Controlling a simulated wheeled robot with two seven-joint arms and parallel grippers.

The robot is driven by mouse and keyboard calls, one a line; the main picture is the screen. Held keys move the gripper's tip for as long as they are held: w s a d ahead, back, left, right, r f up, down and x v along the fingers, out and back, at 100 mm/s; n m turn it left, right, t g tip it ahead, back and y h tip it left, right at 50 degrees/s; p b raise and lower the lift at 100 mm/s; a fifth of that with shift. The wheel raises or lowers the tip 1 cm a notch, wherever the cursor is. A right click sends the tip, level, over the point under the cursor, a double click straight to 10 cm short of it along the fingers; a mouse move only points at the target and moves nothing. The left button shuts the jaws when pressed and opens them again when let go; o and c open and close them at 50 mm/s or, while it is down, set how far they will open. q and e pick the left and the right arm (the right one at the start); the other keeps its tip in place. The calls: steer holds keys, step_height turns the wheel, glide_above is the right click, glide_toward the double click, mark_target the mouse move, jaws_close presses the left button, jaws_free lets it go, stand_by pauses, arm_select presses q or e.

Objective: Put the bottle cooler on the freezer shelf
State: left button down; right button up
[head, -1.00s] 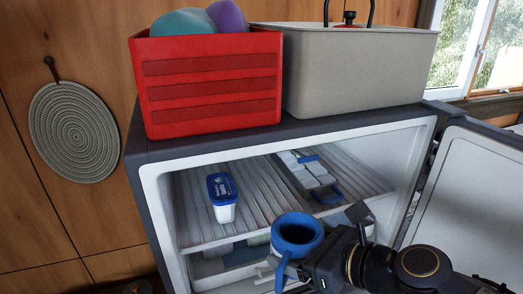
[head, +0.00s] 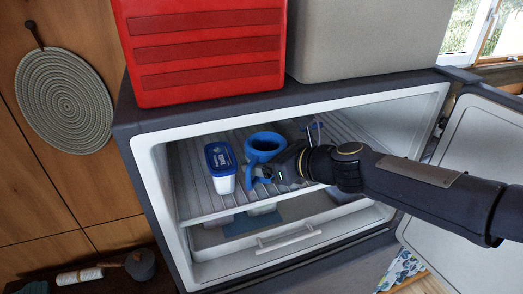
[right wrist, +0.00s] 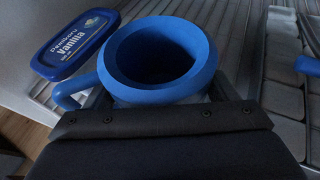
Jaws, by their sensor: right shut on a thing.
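The blue bottle cooler (head: 265,143), a round open-topped cup with a side loop, is inside the open freezer at the level of the wire freezer shelf (head: 196,188). My right gripper (head: 269,172) is shut on it from the right. In the right wrist view the bottle cooler (right wrist: 158,55) stands upright in front of the gripper, its loop on the left. Its base is hidden, so I cannot tell if it touches the shelf. My left gripper is not in view.
A vanilla tub (head: 221,167) with a blue lid stands on the shelf just left of the cooler. Ice trays (right wrist: 288,88) lie to the right, partly hidden by my arm. A drawer (head: 290,238) is below. The freezer door (head: 470,165) is open at right.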

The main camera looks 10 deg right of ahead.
mark_target(262, 148)
steer(key=w, duration=0.4)
steer(key=shift+a, duration=0.4)
steer(key=shift+f, duration=0.25)
steer(key=shift+s, duration=0.2)
steer(key=shift+f, duration=0.1)
steer(key=o, duration=0.8)
steer(key=shift+f, duration=0.15)
steer(key=shift+c, duration=0.2)
steer(key=o, duration=0.4)
